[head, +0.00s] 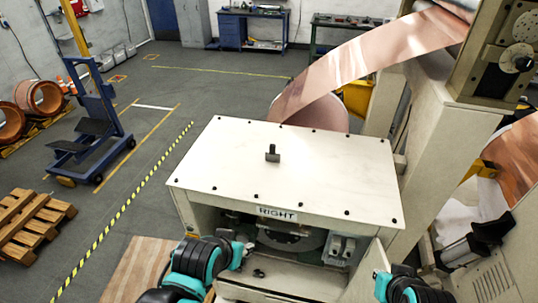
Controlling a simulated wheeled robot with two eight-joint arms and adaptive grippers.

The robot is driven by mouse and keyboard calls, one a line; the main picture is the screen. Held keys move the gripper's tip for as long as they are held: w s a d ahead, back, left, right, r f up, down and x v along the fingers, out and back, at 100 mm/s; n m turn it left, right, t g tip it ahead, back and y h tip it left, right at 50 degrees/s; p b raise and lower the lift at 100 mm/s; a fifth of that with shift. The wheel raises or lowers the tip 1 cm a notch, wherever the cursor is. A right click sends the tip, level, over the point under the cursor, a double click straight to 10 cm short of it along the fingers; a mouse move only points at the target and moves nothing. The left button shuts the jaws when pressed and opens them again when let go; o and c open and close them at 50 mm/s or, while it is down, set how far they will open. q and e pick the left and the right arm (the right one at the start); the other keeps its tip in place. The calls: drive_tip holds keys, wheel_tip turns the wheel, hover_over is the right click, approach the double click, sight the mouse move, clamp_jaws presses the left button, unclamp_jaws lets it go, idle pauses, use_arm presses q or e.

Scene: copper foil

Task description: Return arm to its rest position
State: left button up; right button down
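My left arm comes in at the bottom, and its gripper end (244,252) is at the left front of the white machine cabinet (285,170), by the edge of its opening. My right arm's end (384,284) is at the bottom right, beside the open cabinet door (372,270). The fingers of both grippers are too small or hidden, so I cannot tell whether they are open or shut. I see nothing clearly held in either. Whether the right one touches the door is unclear.
A beige machine frame (430,120) stands at right. Wooden pallets (32,225) and a blue lift cart (92,130) stand left. Floor between is clear.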

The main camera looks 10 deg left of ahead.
wheel_tip(320, 180, down, 34)
drive_tip(key=b, duration=3.3)
drive_tip(key=shift+r, duration=0.1)
